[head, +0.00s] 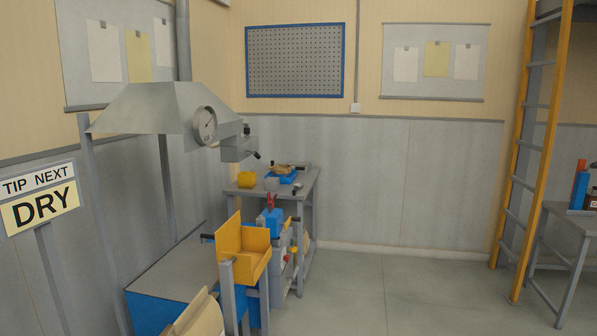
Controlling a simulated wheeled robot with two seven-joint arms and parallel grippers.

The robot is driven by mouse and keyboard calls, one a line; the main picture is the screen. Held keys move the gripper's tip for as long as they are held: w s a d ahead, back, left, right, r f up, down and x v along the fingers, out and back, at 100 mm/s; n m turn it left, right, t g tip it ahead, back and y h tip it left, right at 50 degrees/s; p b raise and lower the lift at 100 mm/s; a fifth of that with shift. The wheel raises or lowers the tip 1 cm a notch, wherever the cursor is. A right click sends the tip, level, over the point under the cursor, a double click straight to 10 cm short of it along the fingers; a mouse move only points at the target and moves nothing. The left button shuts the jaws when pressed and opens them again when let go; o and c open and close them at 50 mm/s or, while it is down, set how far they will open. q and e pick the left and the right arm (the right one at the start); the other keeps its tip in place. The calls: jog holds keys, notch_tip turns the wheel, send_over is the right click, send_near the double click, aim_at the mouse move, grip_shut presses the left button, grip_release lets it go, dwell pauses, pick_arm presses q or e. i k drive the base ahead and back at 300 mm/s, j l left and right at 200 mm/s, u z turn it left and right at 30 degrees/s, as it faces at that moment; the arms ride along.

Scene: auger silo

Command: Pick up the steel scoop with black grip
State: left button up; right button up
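I cannot make out the steel scoop with black grip for certain. A small grey table (312,186) stands in the far corner with several small items on it. A small dark-ended item (297,189) lies at its front right edge, too small to identify. Neither of my grippers is in view.
A yellow chute (245,252) on grey posts and a blue-sided bin (152,312) stand in front of the table. A grey hood (155,108) hangs above. A yellow-railed ladder (545,140) and another table (572,218) are at right. The middle-right floor (420,285) is clear.

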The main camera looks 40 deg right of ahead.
aim_at(297, 188)
jog(key=i+l+z, duration=1.25)
jog(key=i, duration=0.3)
jog(key=i+z, duration=0.35)
jog(key=i, duration=0.3)
jog(key=i+u, duration=0.15)
jog(key=i, duration=0.55)
jog(key=i+l+u, duration=0.1)
jog(key=i, duration=0.6)
jog(key=i+l+u, duration=0.1)
jog(key=i+u, duration=0.3)
jog(key=i+l+u, duration=0.2)
jog(key=u, duration=0.15)
jog(key=i+l+u, duration=0.55)
jog(key=u, duration=0.2)
jog(key=i+l+u, duration=0.25)
jog(key=l, duration=0.15)
jog(key=l+u, duration=0.2)
jog(key=l, duration=0.2)
jog(key=i+l+u, duration=0.1)
jog(key=l+u, duration=0.15)
jog(key=l, duration=0.2)
